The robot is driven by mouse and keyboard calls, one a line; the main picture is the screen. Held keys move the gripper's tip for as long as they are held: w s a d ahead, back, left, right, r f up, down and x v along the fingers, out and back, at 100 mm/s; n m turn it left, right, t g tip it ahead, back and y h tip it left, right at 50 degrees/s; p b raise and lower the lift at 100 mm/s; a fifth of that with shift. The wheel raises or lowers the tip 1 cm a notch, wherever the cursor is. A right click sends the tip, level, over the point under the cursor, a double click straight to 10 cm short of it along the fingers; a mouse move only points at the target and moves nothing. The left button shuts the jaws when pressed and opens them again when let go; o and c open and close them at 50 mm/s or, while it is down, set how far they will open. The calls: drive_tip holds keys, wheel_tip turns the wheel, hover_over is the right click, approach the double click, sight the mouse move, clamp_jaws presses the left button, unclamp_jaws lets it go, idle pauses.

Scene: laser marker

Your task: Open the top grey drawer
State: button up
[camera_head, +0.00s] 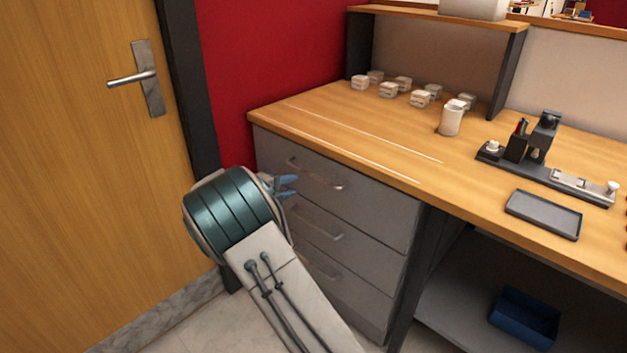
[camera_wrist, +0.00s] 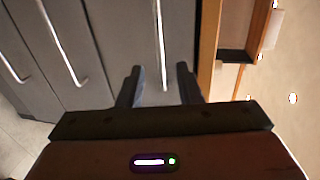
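The top grey drawer (camera_head: 365,193) is the uppermost of three in the grey cabinet under the wooden desk, and its front looks flush with the cabinet. Its silver bar handle (camera_head: 315,174) runs across the front. In the wrist view the same handle (camera_wrist: 160,45) appears as an upright bar. My gripper (camera_head: 287,186) is in front of the drawer, near the left end of the handle. In the wrist view my gripper (camera_wrist: 160,78) has its two dark fingers apart, with the handle's end showing between them. Contact cannot be told.
The desk top (camera_head: 330,120) overhangs just above the drawer. A middle drawer (camera_head: 350,245) and a bottom drawer lie below. A wooden door (camera_head: 90,200) stands at the left. A blue bin (camera_head: 525,318) sits on the low shelf at the right.

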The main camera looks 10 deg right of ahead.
drive_tip(key=b+x, duration=0.1)
drive_tip(key=x, duration=0.8)
drive_tip(key=shift+w+d, duration=0.2)
drive_tip(key=shift+d, duration=0.05)
drive_tip(key=shift+f, duration=0.15)
clamp_jaws()
